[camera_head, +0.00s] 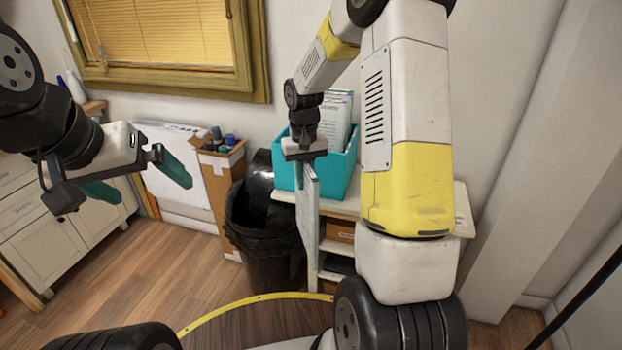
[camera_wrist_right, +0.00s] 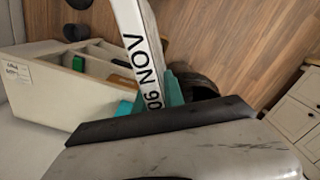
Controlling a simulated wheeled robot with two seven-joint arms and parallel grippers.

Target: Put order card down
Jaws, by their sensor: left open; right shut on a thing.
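The order card (camera_head: 308,215) hangs nearly edge-on below my right gripper (camera_head: 304,165), in front of the teal bin (camera_head: 343,175). In the right wrist view the card (camera_wrist_right: 140,50) is a white strip with "06 NOV" printed on it, against the teal fingers of the gripper (camera_wrist_right: 172,92). My right gripper is shut on the card's upper end. Several white printed cards (camera_head: 338,120) stand in the bin behind the gripper. My left gripper (camera_head: 140,182) is open and empty at the left, its teal fingers apart in mid-air.
A white shelf unit (camera_head: 345,207) carries the bin. A black bin with a liner (camera_head: 265,225) and a cardboard box (camera_head: 222,190) stand left of it. A white cabinet (camera_head: 45,235) is at the left. The wood floor (camera_head: 150,275) between is clear.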

